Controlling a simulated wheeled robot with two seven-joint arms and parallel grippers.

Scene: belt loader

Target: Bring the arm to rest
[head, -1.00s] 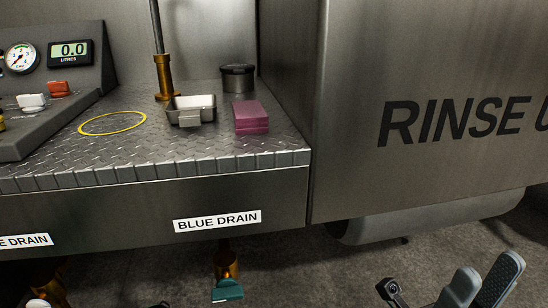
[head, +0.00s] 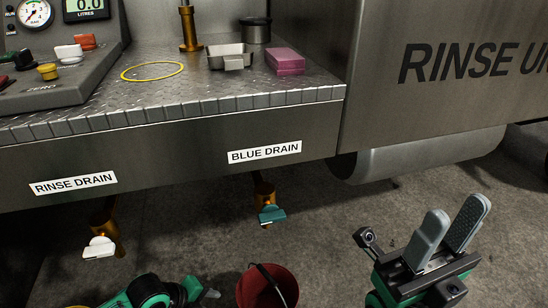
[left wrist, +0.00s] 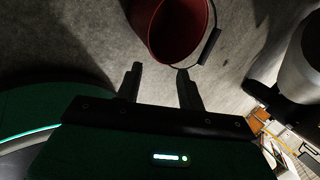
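My right gripper (head: 457,212) is at the lower right of the head view, its two grey padded fingers pointing up with a gap between them. It is open and empty, over the floor in front of the rinse unit. My left gripper shows in the left wrist view (left wrist: 160,78), its two dark fingers apart with nothing between them. A red bucket (left wrist: 160,35) is just beyond those fingertips; I cannot tell whether they touch it. In the head view, part of my left arm shows at the bottom, left of the bucket (head: 246,290); its fingers are not clear there.
A steel bench (head: 200,135) carries a yellow ring (head: 153,80), a metal tray (head: 240,66) and a pink block (head: 287,72). Below hang a white-handled drain valve (head: 99,248) and a teal-handled one (head: 271,214). Floor (head: 330,230) is clear between bucket and right gripper.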

